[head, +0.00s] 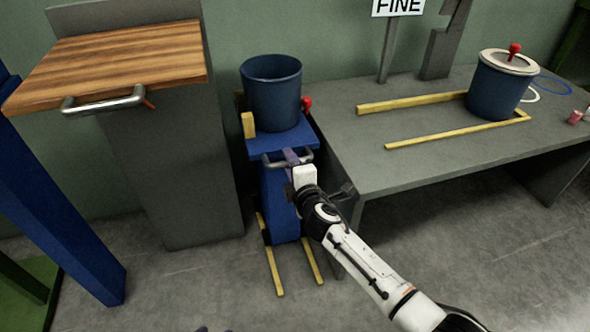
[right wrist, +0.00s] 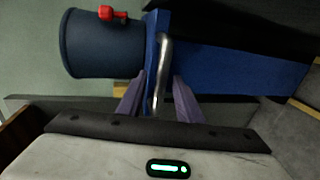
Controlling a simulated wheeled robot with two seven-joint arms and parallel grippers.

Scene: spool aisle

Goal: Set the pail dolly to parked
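The pail dolly (head: 280,205) is a blue stand with a metal bar handle (head: 273,161) on its front. A dark blue open pail (head: 271,95) sits on its top. My right gripper (head: 292,158) is at the handle. In the right wrist view its two purple fingers (right wrist: 158,98) stand apart, one on each side of the handle bar (right wrist: 163,75), with gaps showing. The dolly (right wrist: 235,58) and the pail (right wrist: 100,45) also show there. Of my left gripper at most a dark sliver shows at the bottom edge of the head view; its state cannot be seen.
Yellow strips (head: 274,270) lie on the floor at the dolly's foot. A grey cabinet with a wooden top (head: 120,60) stands left. A grey table (head: 400,165) stands right, with a lidded blue pail (head: 495,95) between yellow strips and a FINE sign (head: 398,6). The front floor is clear.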

